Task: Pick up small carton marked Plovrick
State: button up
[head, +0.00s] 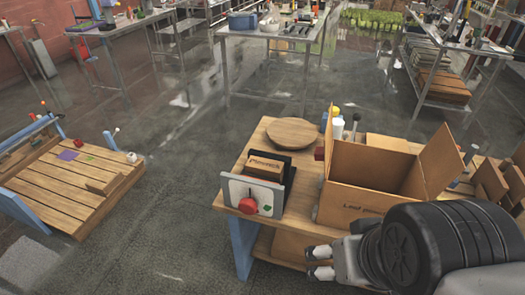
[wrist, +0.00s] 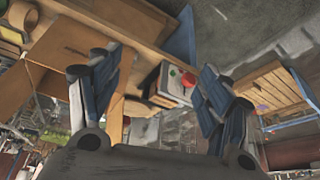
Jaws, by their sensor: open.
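A small brown carton (head: 266,163) with dark lettering that looks like Plovrick sits at the near left of the wooden bench, behind a light grey panel (head: 250,194) with a red knob and a green mark. A dark plate stands close beside the carton, and its lower part is hidden. My gripper (head: 317,262) is open and empty near the bench's front edge, to the right of and nearer than the carton. In the wrist view the open fingers (wrist: 160,68) frame the red-knobbed panel (wrist: 173,82) from a distance; I cannot make out the carton there.
A large open carton (head: 372,190) stands right of the panel, flaps raised, close to my arm. A round wooden board (head: 292,132) lies behind the small carton. White and yellow bottles (head: 337,125) stand behind the large carton. Floor left of the bench is clear, up to a low slatted table (head: 75,180).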

aim_at(274, 170)
jog(key=i+j+z, duration=0.15)
jog(key=i+j, duration=1.1)
